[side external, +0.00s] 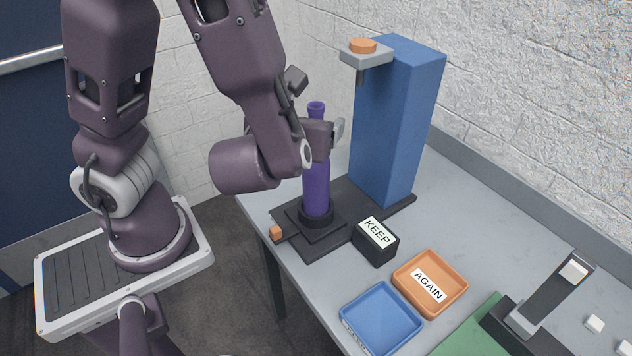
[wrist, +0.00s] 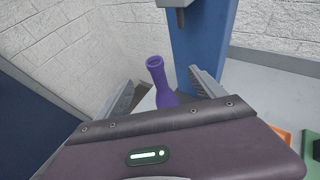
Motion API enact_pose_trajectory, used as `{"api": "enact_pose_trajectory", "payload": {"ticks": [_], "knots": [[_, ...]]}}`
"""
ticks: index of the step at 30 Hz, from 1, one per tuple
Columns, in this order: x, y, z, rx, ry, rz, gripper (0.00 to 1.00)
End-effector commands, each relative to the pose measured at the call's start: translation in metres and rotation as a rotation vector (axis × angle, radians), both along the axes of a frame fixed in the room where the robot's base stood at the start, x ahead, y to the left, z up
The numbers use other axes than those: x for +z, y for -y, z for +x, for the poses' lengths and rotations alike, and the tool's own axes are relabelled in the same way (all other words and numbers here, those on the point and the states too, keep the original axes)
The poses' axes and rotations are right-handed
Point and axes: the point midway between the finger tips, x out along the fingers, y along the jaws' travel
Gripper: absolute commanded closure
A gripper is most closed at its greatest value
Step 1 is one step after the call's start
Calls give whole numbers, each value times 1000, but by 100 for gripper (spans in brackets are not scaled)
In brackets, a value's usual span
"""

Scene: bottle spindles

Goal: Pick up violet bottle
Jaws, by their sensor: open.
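The violet bottle (side external: 316,185) stands upright in a round black holder (side external: 317,216) on a dark base plate (side external: 345,207) in the side view. My gripper (side external: 325,133) is at the bottle's upper part, just below its neck. In the wrist view the bottle's neck (wrist: 157,75) rises between the two fingers of my gripper (wrist: 168,92), which are apart on either side of it. I see a gap between the bottle and the fingers there. The lower bottle is hidden in the wrist view by the gripper body.
A tall blue column (side external: 400,120) with an overhanging orange-topped head (side external: 363,47) stands right behind the bottle. A black KEEP box (side external: 375,250), an orange AGAIN tray (side external: 455,277) and a blue tray (side external: 380,318) lie in front. A small orange block (side external: 276,232) is at the plate's left corner.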

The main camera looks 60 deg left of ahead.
Motion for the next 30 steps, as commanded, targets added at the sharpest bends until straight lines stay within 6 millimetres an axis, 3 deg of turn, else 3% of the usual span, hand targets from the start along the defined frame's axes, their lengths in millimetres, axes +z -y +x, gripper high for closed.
{"api": "enact_pose_trajectory", "payload": {"ticks": [9, 12, 17, 30], "knots": [[-132, -2, -2, -1, -11, 10, 21], [-164, -1, -1, 3, -4, 2, 21], [-183, -5, 3, 7, 2, -2, 21], [-209, -47, 45, 7, 2, -4, 21]]}}
